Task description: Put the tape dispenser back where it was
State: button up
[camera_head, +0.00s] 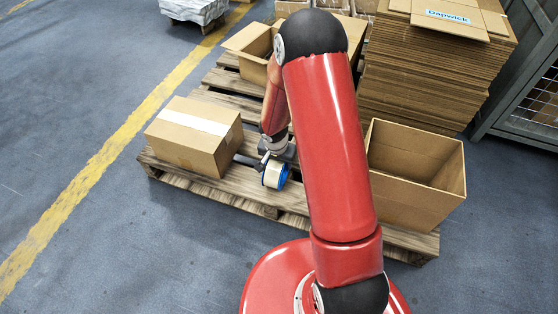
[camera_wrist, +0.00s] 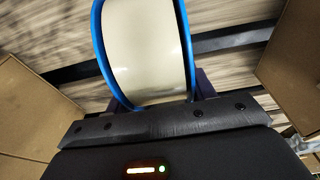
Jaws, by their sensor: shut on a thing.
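The tape dispenser (camera_head: 274,174) has a blue rim and a wide cream tape roll. It is beside the taped cardboard box, over the front part of the wooden pallet (camera_head: 258,203). In the wrist view the tape dispenser (camera_wrist: 145,50) fills the upper middle, directly before my gripper. My gripper (camera_wrist: 160,103) is shut on the tape dispenser, with a dark fingertip at either side of it. In the head view my gripper (camera_head: 262,163) is small and partly hidden. I cannot tell whether the dispenser touches the pallet.
A closed, taped box (camera_head: 195,137) stands close on the left. An open box (camera_head: 415,180) stands on the right of the pallet, another open box (camera_head: 251,48) behind. Stacked flat cardboard (camera_head: 415,75) and a grey mesh cage (camera_head: 535,95) are at right. Floor at left is clear.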

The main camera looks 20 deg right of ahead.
jog(key=shift+f+b, duration=0.4)
jog(key=o, duration=1.3)
jog(key=shift+r, duration=0.15)
